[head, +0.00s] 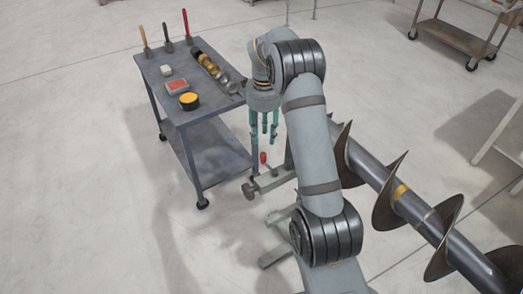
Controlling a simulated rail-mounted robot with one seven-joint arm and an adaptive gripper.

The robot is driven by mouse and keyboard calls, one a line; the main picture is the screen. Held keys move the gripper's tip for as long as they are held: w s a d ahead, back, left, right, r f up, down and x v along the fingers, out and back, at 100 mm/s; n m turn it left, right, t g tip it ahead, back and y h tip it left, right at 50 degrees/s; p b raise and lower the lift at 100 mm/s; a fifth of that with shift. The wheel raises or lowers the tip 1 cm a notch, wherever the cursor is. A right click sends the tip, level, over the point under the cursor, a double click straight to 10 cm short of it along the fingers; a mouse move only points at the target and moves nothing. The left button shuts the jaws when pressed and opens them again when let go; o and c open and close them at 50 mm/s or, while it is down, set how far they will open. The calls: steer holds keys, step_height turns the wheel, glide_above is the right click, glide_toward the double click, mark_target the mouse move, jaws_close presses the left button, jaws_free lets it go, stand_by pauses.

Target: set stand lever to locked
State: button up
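The stand (268,183) is a grey-green frame on the floor, partly hidden behind my arm. A small red part (263,158), which looks like the knob of the stand lever, stands upright above it. The lever's shaft and its exact setting are too small to tell. My gripper (264,137) points down with its teal fingers spread apart and nothing between them. In the picture it is just above the red knob and apart from it; the depth between them is unclear.
A large auger (400,195) with sharp flights lies to the right, beside my arm. The floor at the front left is clear.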

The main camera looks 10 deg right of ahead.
mark_target(263, 153)
step_height(263, 153, down, 10)
steer(key=shift+a+f+p, duration=0.1)
steer(key=shift+p, duration=0.4)
steer(key=shift+c, duration=0.9)
jaws_close()
